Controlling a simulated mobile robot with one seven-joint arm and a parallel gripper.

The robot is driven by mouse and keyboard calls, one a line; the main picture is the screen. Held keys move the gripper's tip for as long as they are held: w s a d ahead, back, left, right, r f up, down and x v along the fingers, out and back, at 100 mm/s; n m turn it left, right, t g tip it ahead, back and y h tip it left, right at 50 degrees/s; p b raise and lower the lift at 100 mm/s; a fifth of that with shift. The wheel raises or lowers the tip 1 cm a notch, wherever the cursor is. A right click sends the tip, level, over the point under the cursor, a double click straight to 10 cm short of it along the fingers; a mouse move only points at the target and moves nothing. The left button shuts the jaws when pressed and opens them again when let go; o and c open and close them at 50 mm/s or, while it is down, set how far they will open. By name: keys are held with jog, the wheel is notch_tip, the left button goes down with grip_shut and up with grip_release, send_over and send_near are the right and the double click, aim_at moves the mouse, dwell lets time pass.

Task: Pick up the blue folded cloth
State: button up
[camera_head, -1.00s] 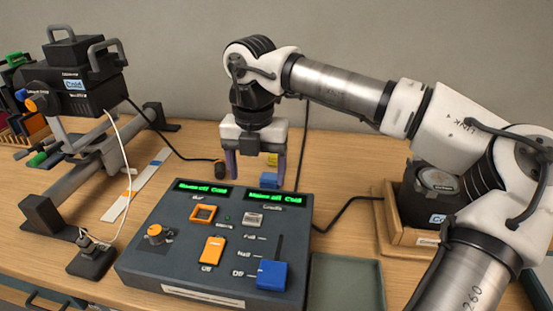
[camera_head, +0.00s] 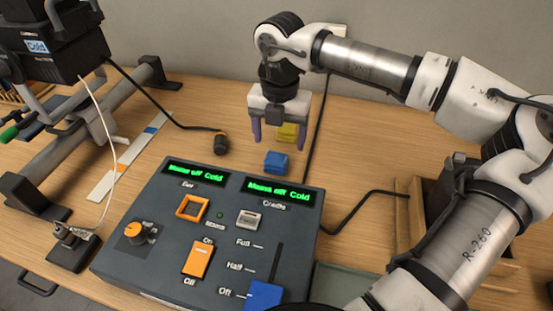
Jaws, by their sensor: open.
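The blue folded cloth (camera_head: 277,162) lies on the wooden table just behind the control console, as a small blue block-like bundle. My gripper (camera_head: 282,143) points down with its two purple-grey fingers apart and nothing between them. In the picture the fingertips are above the cloth, one to each side of it. I cannot tell the exact height of the gripper over the table.
The dark console (camera_head: 150,235) with orange switches and a blue fader knob (camera_head: 264,295) fills the front. A black-and-orange plug (camera_head: 221,143) and cables lie nearby.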

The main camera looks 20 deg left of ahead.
aim_at(276, 157)
jog(key=f, duration=0.2)
jog(key=f+p, duration=0.1)
jog(key=f, duration=0.2)
jog(key=shift+s+a+f+p, duration=0.3)
jog(key=shift+s+p, duration=0.05)
jog(key=shift+p, duration=0.05)
jog(key=shift+f, duration=0.55)
jog(key=c, duration=1.1)
jog(key=shift+o, duration=0.2)
jog(key=shift+r, duration=0.1)
notch_tip(276, 157, up, 20)
jog(key=b, duration=0.2)
